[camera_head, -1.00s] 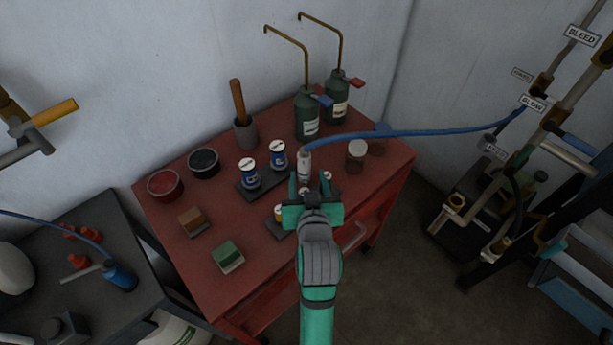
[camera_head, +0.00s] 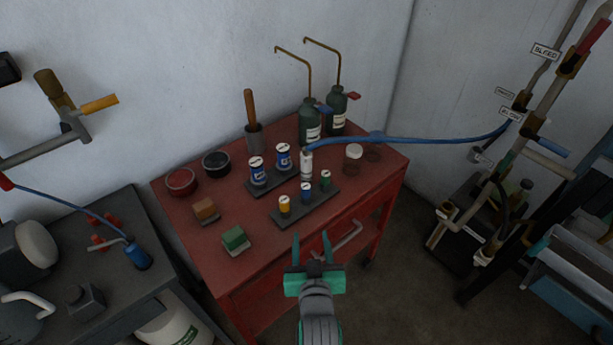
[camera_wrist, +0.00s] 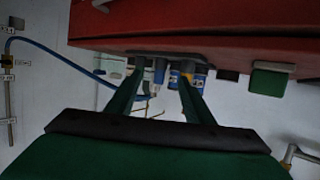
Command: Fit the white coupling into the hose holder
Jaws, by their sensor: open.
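The white coupling (camera_head: 306,166) stands roughly upright on the red cart at the end of a blue hose. It is behind the front dark rack, and its lower end is partly hidden. I cannot pick out a separate hose holder around its base. My gripper (camera_head: 311,240) is open and empty in front of the cart, well apart from the coupling. In the wrist view my gripper (camera_wrist: 158,90) has its fingers spread, with the cart's items beyond them.
The red cart (camera_head: 200,240) holds a front rack (camera_head: 317,207) of small bottles, blue cans (camera_head: 258,172), oil cans (camera_head: 310,122) and a jar (camera_head: 353,158). The blue hose (camera_head: 430,141) runs right to the pipes. A drawer handle (camera_head: 345,236) juts from the cart front.

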